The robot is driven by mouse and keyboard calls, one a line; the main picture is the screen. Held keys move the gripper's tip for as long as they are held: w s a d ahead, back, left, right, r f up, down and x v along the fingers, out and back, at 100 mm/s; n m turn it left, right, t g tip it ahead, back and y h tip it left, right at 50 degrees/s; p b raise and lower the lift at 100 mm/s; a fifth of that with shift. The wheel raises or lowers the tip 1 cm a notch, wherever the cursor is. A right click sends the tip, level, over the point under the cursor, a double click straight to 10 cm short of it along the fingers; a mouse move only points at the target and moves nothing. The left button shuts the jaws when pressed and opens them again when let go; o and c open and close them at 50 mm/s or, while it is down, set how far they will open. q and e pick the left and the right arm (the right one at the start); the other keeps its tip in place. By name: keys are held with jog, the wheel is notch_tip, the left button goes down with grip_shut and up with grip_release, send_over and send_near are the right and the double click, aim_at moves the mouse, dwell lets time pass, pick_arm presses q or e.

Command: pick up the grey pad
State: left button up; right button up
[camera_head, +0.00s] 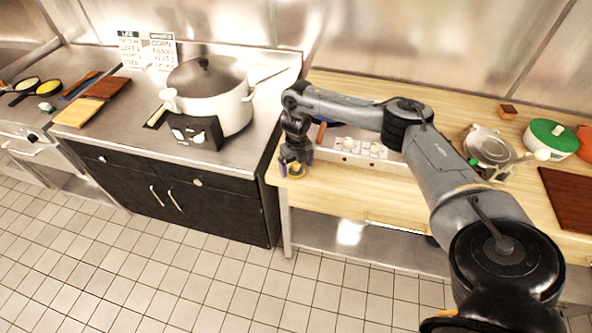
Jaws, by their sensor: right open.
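My right gripper (296,162) is at the left front corner of the wooden counter, pointing down, its two fingers apart. A small yellowish round thing (297,171) shows between and just below the fingertips. I cannot tell whether the fingers touch it. I cannot make out a grey pad for certain in this view; the gripper and my right arm hide part of the counter. My left gripper is not in view.
On the wooden counter (375,190) are a white tray (350,150), a metal pot (490,147) and a green-lidded pot (550,136).

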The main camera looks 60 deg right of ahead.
jog(key=shift+f, duration=0.4)
jog(key=c, duration=1.1)
jog(key=shift+c, duration=0.2)
jog(key=shift+r, duration=0.1)
